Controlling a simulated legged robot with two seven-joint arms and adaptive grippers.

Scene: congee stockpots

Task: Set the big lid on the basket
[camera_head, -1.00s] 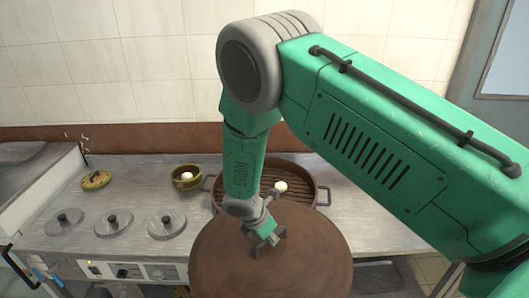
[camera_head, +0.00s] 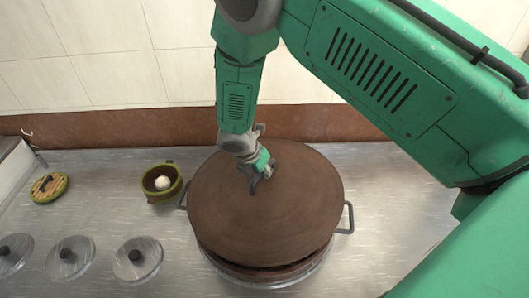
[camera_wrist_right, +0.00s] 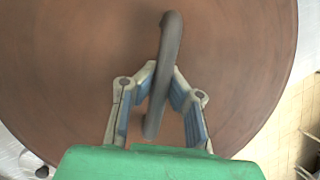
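The big lid (camera_head: 300,205) is a wide brown disc with a grey bar handle (camera_head: 254,186). It lies over the basket (camera_head: 270,272), covering its top. The basket's wall shows below the lid's front edge, with a dark line between them. I cannot tell whether the lid fully rests on the rim. My right gripper (camera_head: 262,172) is shut on the lid's handle. In the right wrist view, the fingers (camera_wrist_right: 165,68) pinch the handle from both sides, with the lid (camera_wrist_right: 235,60) filling most of the picture. My left gripper is not in view.
Grey handles (camera_head: 347,218) stick out at the basket's sides. A small green pot (camera_head: 162,195) with a white ball in it stands to the left. The counter at right is clear.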

